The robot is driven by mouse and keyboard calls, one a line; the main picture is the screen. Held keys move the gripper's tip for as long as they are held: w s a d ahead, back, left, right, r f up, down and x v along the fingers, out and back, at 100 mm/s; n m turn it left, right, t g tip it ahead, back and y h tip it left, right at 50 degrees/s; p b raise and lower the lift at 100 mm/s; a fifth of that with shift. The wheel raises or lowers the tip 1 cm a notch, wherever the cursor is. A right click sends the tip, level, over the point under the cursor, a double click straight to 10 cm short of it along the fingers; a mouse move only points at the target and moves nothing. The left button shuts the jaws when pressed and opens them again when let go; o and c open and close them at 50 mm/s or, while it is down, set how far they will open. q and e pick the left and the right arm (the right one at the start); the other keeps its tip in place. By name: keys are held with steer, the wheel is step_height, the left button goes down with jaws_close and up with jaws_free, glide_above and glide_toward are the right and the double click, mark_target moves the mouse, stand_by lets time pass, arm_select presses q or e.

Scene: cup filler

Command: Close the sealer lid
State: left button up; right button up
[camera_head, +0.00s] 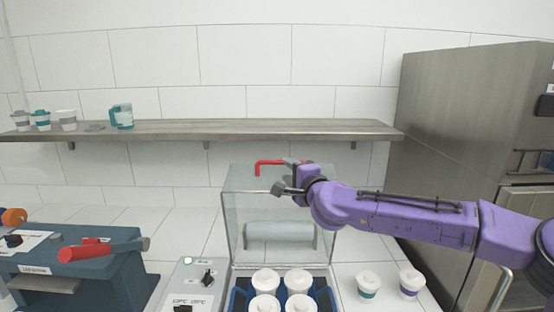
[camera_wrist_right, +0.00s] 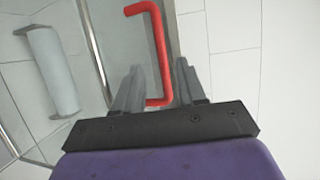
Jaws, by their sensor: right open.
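The sealer lid (camera_head: 232,205) is a clear panel standing raised at the back of the sealer. A red handle (camera_head: 268,163) sits at its top edge. My right gripper (camera_head: 282,188) is at the top of the lid, just beside the handle. In the right wrist view the open fingers (camera_wrist_right: 158,90) lie on either side of the lower part of the red handle (camera_wrist_right: 158,50). I cannot tell whether they touch it. Below the lid, white-lidded cups (camera_head: 266,283) stand in the blue holder (camera_head: 332,299) of the sealer. My left gripper is not in view.
A shelf (camera_head: 250,128) with cups and a teal mug runs along the wall behind. A control box (camera_head: 195,285) and a dark blue machine (camera_head: 80,262) stand left. Two lidded cups (camera_head: 410,283) stand right of the sealer, before a steel fridge (camera_head: 450,130).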

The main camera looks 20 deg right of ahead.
mark_target(280, 163)
steer(key=shift+w+a+r+p, duration=0.2)
steer(key=shift+w+r+p, duration=0.2)
steer(key=shift+w, duration=0.2)
steer(key=shift+w+a+r+p, duration=0.2)
steer(key=shift+w+r+p, duration=0.1)
steer(key=shift+w+p, duration=0.25)
steer(key=w, duration=0.2)
steer(key=w+f, duration=0.1)
steer(key=w+p, duration=0.1)
steer(key=w, duration=0.1)
steer(key=shift+w+a+f, duration=0.25)
steer(key=shift+w+f, duration=0.05)
steer(key=shift+f, duration=0.1)
steer(key=shift+s+d+r, duration=0.1)
steer(key=shift+s+r, duration=0.15)
steer(key=shift+s, duration=0.2)
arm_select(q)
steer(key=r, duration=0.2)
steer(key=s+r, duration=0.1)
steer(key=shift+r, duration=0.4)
arm_select(e)
jaws_close()
